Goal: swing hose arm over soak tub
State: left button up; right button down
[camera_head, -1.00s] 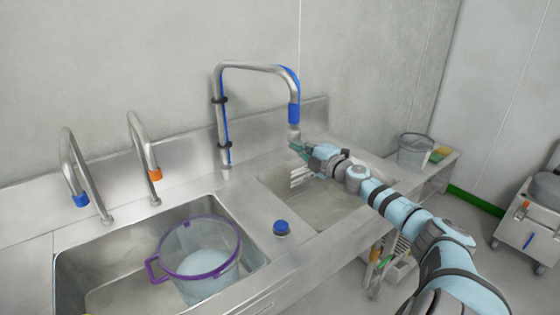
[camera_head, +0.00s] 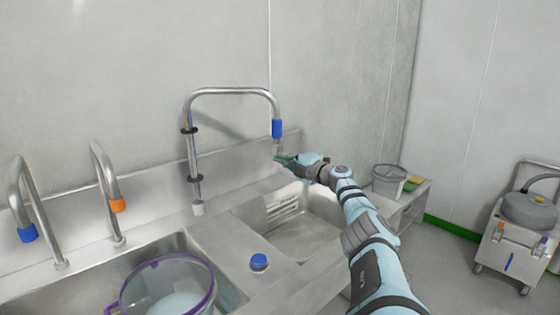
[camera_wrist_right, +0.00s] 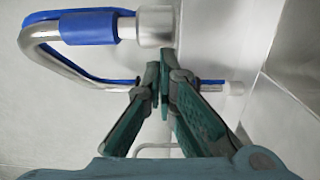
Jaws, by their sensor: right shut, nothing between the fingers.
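The hose arm (camera_head: 235,91) is a bent steel pipe with a blue hose, rising from a post behind the sinks. Its blue-collared outlet (camera_head: 277,128) hangs near the back of the right basin. A clear tub with a purple rim (camera_head: 208,275) stands in the left basin, partly cut off below. My right gripper (camera_head: 280,158) is at the outlet's lower end, shut and empty. In the right wrist view its fingertips (camera_wrist_right: 159,75) are together just below the outlet's pale end (camera_wrist_right: 155,26); contact cannot be told. My left gripper is out of view.
Two smaller taps, one blue-tipped (camera_head: 27,234) and one orange-tipped (camera_head: 117,205), stand at left. A blue knob (camera_head: 259,262) sits between the basins. The right basin (camera_head: 300,240) looks empty. A grey bucket (camera_head: 388,180) and a cart (camera_head: 517,245) are at right.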

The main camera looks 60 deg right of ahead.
jog(key=shift+w+r, duration=0.1)
jog(key=shift+r, duration=0.05)
notch_tip(320, 180, up, 10)
dwell(0.3)
dwell(0.5)
